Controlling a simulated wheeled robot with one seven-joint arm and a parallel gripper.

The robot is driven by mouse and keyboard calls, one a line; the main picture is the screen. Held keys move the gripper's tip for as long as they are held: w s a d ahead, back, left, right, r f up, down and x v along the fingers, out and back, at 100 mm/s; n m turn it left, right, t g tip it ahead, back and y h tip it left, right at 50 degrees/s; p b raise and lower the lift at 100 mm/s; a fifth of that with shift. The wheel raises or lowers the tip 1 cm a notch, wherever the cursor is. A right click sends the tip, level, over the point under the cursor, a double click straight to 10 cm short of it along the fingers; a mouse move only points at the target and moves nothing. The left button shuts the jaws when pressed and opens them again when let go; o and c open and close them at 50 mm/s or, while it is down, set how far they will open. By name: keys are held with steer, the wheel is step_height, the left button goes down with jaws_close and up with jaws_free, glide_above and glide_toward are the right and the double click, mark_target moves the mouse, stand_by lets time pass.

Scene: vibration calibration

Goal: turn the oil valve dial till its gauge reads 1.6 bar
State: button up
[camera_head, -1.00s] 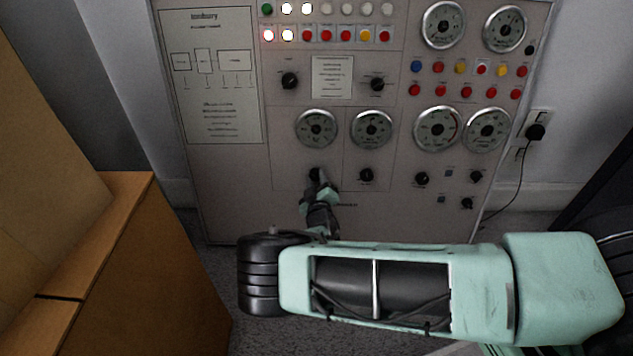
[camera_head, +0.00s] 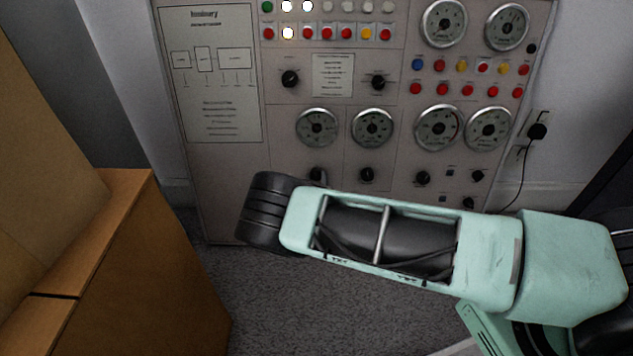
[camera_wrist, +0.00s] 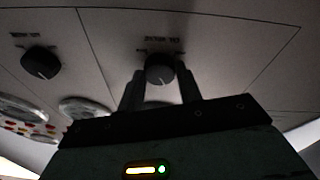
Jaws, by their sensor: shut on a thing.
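The oil valve dial (camera_wrist: 159,70) is a round black knob, seen upside down under its label in the wrist view. My gripper (camera_wrist: 160,76) has one finger on each side of it and is shut on it. In the head view the dial (camera_head: 316,173) shows only in part above my arm, which hides my gripper there. The round silver-rimmed gauge (camera_head: 317,128) above the dial is in plain view, but its needle and figures are too small to read.
A second black knob (camera_head: 366,174) sits to the right, below its own gauge (camera_head: 373,128). More knobs, gauges and coloured buttons cover the grey panel (camera_head: 230,185). A plug (camera_head: 537,131) with a cable is at the right.

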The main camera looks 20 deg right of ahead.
steer(key=m+h, duration=0.1)
steer(key=m, duration=0.4)
steer(key=shift+g, duration=0.3)
steer(key=shift+a+m+g+h, duration=0.15)
steer(key=shift+m+g+h, duration=0.25)
steer(key=shift+m, duration=1.3)
steer(key=o, duration=1)
steer(key=p+v, duration=0.5)
steer(key=v, duration=1.2)
steer(key=shift+s, duration=0.2)
